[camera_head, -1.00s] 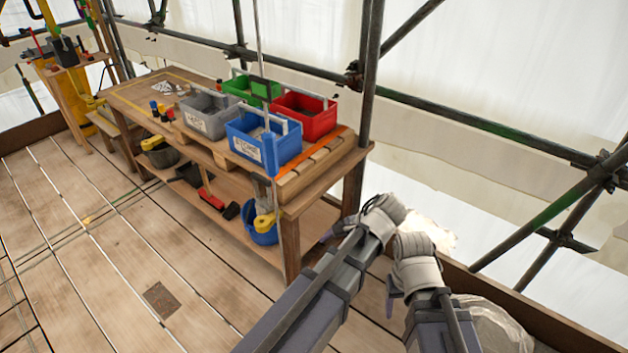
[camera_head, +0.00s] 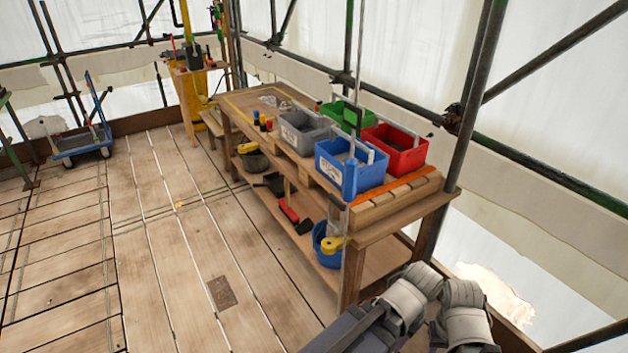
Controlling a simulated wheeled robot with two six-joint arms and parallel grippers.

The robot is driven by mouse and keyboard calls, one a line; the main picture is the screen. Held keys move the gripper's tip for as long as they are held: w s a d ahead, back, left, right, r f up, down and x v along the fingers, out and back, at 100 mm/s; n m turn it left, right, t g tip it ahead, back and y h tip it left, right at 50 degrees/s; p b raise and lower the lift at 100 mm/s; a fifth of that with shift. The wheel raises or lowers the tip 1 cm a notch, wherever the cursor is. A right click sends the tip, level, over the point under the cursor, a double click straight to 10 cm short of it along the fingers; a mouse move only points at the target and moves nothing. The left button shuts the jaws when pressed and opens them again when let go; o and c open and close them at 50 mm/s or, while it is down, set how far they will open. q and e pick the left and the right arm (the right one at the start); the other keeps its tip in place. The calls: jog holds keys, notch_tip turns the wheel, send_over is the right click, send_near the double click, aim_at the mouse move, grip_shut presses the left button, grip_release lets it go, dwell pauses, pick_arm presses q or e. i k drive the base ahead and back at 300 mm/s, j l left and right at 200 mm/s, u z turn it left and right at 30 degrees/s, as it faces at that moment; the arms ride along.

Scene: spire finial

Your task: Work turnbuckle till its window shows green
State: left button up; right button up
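I cannot make out a turnbuckle or its window in the head view. Two of my arms' grey and white links show at the lower right, close to the front corner of the workbench (camera_head: 400,226). Neither gripper's fingers can be seen.
The bench carries a grey bin (camera_head: 303,134), a blue bin (camera_head: 340,178), a green bin (camera_head: 345,113) and a red bin (camera_head: 397,150). A blue bucket (camera_head: 326,248) stands on its lower shelf. A blue trolley (camera_head: 83,140) stands at far left. The plank floor (camera_head: 150,250) is clear. Scaffold poles (camera_head: 474,110) rise behind the bench.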

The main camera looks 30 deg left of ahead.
aim_at(351, 166)
jog(key=i+l+u, duration=0.15)
jog(key=u, duration=0.2)
jog(key=i+l+u, duration=0.1)
jog(key=l+u, duration=0.25)
jog(key=i+l, duration=0.15)
jog(key=l, duration=0.2)
jog(key=i+l+u, duration=0.15)
jog(key=l, duration=0.25)
jog(key=i+l, duration=0.1)
jog(key=l, duration=0.3)
jog(key=i+l+u, duration=0.15)
jog(key=l, duration=0.2)
